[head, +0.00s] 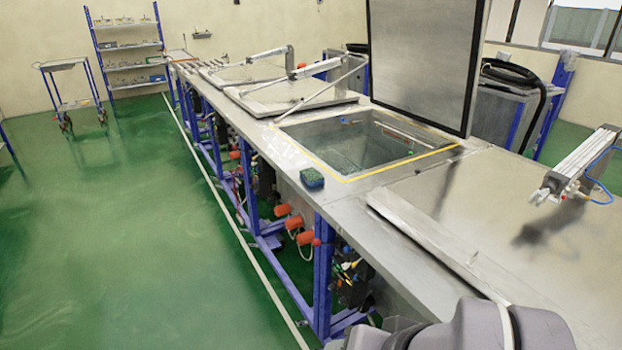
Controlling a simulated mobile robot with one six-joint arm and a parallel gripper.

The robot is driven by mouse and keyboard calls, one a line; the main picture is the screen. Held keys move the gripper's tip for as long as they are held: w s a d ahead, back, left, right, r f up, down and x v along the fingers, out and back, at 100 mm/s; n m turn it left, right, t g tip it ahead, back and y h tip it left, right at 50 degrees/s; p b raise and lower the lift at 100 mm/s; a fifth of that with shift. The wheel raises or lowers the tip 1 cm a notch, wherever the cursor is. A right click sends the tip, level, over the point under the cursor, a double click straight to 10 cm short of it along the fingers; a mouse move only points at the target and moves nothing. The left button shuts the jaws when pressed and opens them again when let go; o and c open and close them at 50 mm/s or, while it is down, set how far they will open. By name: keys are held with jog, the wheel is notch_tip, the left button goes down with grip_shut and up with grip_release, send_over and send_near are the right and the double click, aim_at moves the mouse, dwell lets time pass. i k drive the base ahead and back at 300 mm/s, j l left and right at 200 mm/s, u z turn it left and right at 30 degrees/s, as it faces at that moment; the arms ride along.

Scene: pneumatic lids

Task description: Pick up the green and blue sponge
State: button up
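The green and blue sponge (312,178) lies on the bench's metal top, close to the long front edge that faces the green floor. Its top looks dark green and its side blue. It sits just outside the yellow line at the near left corner of the open hatch. Grey rounded parts of my own arm show at the bottom right, well apart from the sponge. My gripper is not in view, so I cannot see its state.
The long metal bench (420,245) has an open sunken hatch (350,148) with a raised lid (425,60) behind it. Closed lids lie farther back. A pneumatic cylinder (585,160) stands at right. Orange knobs (293,222) stick out below the edge.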

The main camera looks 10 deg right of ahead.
aim_at(313, 178)
jog(key=i+j+z, duration=0.3)
jog(key=i+j, duration=0.7)
jog(key=i, duration=0.25)
jog(key=i+j+z, duration=0.25)
jog(key=i+j, duration=0.9)
